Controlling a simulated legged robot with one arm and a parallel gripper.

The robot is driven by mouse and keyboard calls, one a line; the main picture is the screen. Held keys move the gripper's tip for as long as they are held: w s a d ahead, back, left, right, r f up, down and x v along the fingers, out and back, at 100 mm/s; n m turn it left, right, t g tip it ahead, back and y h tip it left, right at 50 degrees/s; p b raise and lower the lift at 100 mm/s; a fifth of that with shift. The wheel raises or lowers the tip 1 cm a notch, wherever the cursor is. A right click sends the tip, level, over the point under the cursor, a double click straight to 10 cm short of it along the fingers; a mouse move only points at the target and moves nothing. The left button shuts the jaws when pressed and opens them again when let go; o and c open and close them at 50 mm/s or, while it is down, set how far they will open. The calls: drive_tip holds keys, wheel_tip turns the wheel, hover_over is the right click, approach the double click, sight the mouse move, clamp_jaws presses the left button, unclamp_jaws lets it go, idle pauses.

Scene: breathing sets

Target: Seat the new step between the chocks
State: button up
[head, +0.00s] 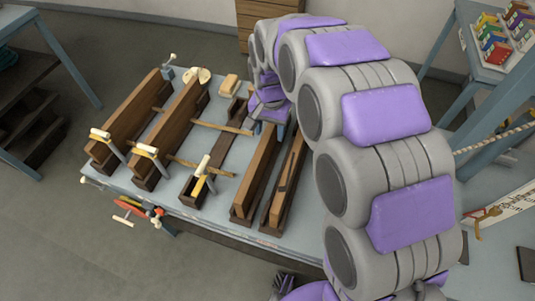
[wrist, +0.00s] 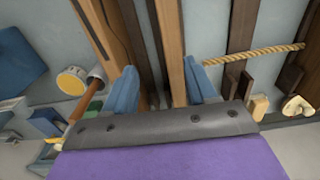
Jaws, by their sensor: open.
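My gripper (head: 268,126) is open over the far end of two long timbers on the bench. In the wrist view its blue fingers (wrist: 163,88) stand apart on either side of a plain brown plank, which looks like the new step (wrist: 172,32); I cannot tell whether they touch it. In the head view this plank (head: 257,168) stands on edge in a dark holder. A similar plank with a dark mark (head: 289,172) stands to its right. Ropes (head: 222,127) cross the bench between dark timbers to the left. I cannot clearly tell which blocks are the chocks.
Two tall brown planks (head: 180,112) stand at the left, with pale-handled clamps (head: 146,151) at their near ends. A small dark box with a lever (head: 197,188) sits at the front. A pale block (head: 229,84) lies behind. Another table (head: 478,62) with coloured items is at right.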

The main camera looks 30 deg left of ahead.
sight(264, 142)
drive_tip(key=f, duration=0.1)
drive_tip(key=a+f, duration=0.1)
drive_tip(key=f, duration=0.1)
drive_tip(key=a+f, duration=0.1)
drive_tip(key=shift+f+b, duration=0.3)
drive_tip(key=shift+b, duration=0.05)
drive_tip(key=shift+a+f, duration=0.25)
drive_tip(key=shift+d+f, duration=0.3)
drive_tip(key=f, duration=0.1)
drive_tip(key=f+b, duration=0.1)
drive_tip(key=f, duration=0.2)
drive_tip(key=shift+d+b, duration=0.3)
drive_tip(key=shift+b, duration=0.05)
drive_tip(key=shift+s+a+f, duration=0.1)
drive_tip(key=shift+a+f, duration=0.1)
drive_tip(key=shift+a, duration=0.55)
drive_tip(key=shift+c, duration=0.8)
drive_tip(key=shift+d+r, duration=0.2)
drive_tip(key=shift+d, duration=0.5)
drive_tip(key=c, duration=0.6)
drive_tip(key=shift+a, duration=0.15)
clamp_jaws()
drive_tip(key=shift+a+f, duration=0.15)
drive_tip(key=shift+a, duration=0.1)
